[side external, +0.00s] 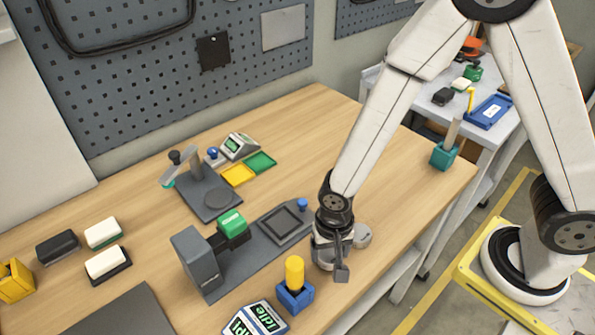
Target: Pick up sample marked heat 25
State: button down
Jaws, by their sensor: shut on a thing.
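My gripper (335,264) points down at the right part of the wooden bench, shut on a grey round sample (322,259). Its near finger shows, and the far finger is mostly hidden by the wrist. A second light grey round sample (362,237) stands just right of and behind my gripper. The heat markings are too small to read, so I cannot tell which sample is heat 25. I cannot tell whether the held sample touches the bench.
A grey machine with a green block (232,223) stands left of my gripper. A blue holder with a yellow cylinder (294,272) and an "Idle" display (257,318) are in front. A dark stand (208,196) is behind. The bench's back right is clear around a teal holder (444,155).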

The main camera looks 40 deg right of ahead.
aim_at(330, 253)
jog(key=shift+r, duration=4.1)
